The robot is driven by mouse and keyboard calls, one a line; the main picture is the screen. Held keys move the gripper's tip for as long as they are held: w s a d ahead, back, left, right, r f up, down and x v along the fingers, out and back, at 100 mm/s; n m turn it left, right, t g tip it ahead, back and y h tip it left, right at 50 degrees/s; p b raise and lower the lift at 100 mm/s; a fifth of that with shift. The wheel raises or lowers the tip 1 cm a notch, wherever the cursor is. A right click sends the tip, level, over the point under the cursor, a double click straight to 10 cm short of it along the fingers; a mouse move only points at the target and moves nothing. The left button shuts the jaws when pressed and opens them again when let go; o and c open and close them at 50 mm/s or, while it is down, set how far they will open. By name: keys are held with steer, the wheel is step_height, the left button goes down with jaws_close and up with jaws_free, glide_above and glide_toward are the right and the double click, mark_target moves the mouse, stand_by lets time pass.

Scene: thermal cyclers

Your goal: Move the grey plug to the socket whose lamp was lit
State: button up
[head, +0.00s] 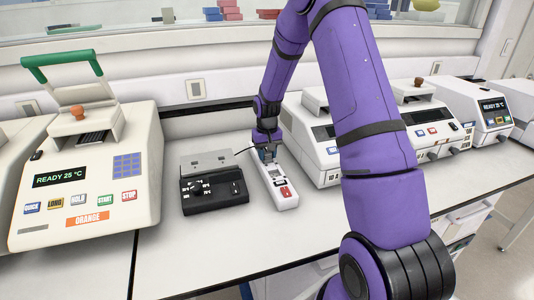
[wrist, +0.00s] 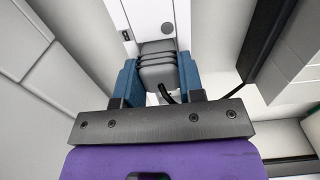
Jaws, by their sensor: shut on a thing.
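My gripper (wrist: 160,85) is shut on the grey plug (wrist: 158,68), which sits between the blue fingers in the wrist view. The plug has ridged sides and a black cable leaving it. It is over a white power strip (head: 285,196), at the strip's far end; I cannot tell whether it is fully seated. The strip has a red switch at its near end and also shows in the wrist view (wrist: 150,14). My arm and gripper hide the far end of the strip in the head view. I see no lit lamp on the strip.
A black device with knobs (head: 213,190) stands left of the strip. A thermal cycler labelled ORANGE (head: 85,180), its lid raised, is at the left, reading READY 25 °C. More cyclers (head: 318,150) stand at the right. The bench front (head: 215,240) is clear.

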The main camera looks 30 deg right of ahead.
steer(key=o, duration=0.9)
steer(key=shift+f, duration=0.1)
steer(key=s+a+r+t, duration=0.1)
steer(key=s+a+r, duration=0.15)
steer(key=r, duration=0.85)
steer(key=s+a+r, duration=0.2)
steer(key=s+r, duration=0.1)
steer(key=r, duration=0.8)
steer(key=s+a+r+n+t, duration=0.1)
steer(key=s+a+r, duration=0.35)
steer(key=s, duration=0.45)
steer(key=s+a+r+n+t, duration=0.1)
steer(key=s+a+r+t, duration=0.1)
steer(key=s+a+r, duration=0.35)
steer(key=shift+n+t, duration=0.6)
steer(key=s, duration=0.9)
steer(key=s+a, duration=0.1)
steer(key=s, duration=0.4)
steer(key=shift+s, duration=0.25)
